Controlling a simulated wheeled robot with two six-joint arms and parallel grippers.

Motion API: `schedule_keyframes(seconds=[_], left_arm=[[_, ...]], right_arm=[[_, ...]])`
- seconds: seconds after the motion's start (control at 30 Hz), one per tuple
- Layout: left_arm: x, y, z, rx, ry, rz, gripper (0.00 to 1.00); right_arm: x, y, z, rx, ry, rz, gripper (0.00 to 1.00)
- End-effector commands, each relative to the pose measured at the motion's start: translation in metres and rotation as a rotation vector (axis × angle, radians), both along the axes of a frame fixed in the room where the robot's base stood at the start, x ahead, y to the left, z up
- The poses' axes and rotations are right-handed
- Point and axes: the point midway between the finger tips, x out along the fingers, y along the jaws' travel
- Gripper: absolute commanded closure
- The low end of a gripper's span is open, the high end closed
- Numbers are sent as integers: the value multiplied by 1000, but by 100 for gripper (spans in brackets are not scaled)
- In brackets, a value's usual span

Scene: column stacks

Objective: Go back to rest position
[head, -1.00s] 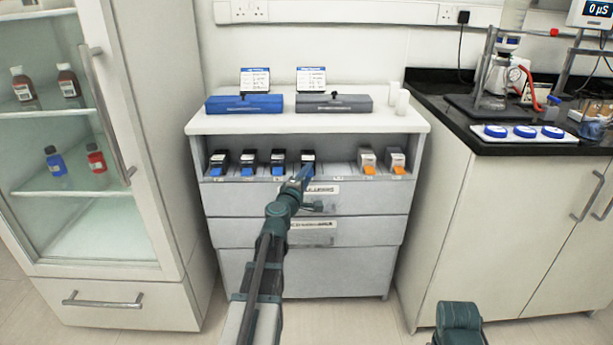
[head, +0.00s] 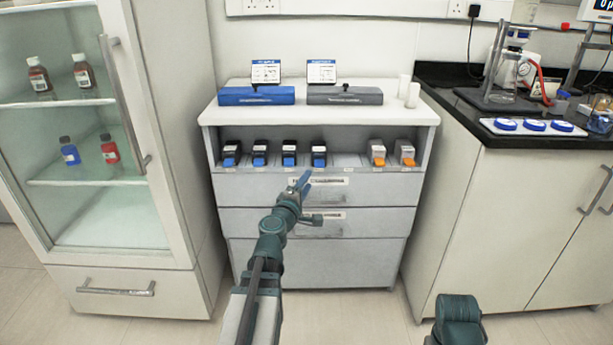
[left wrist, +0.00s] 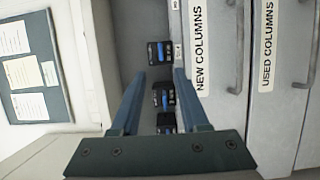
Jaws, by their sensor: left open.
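My left gripper (head: 304,181) is open in front of the cabinet, just below the open shelf. It also shows in the left wrist view (left wrist: 159,74), with its two blue fingers apart and no object held. Several black boxes with blue fronts (head: 289,153) stand in a row on the shelf. Some of them also show in the left wrist view (left wrist: 158,52), beyond and between the fingers. Two white boxes with orange fronts (head: 377,152) stand further right on the shelf. My right gripper is not visible; only a dark part of my right arm shows at the bottom right.
The cabinet (head: 325,252) has drawers below the shelf, labelled new columns and used columns in the left wrist view. A blue case (head: 256,96) and a grey case (head: 344,96) lie on top. A glass-door fridge (head: 100,215) stands left, a black-topped bench (head: 455,100) right.

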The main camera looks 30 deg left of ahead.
Motion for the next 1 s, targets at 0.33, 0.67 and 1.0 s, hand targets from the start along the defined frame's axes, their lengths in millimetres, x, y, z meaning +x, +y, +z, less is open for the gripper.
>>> schedule_keyframes(seconds=[0.33,0.67,1.0], left_arm=[[-23,-13,0,0,0,-6,55],[-16,-34,-3,39,20,-64,55],[-19,-244,-74,468,282,-679,55]], right_arm=[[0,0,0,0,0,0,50],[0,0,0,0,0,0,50],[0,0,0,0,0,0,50]])
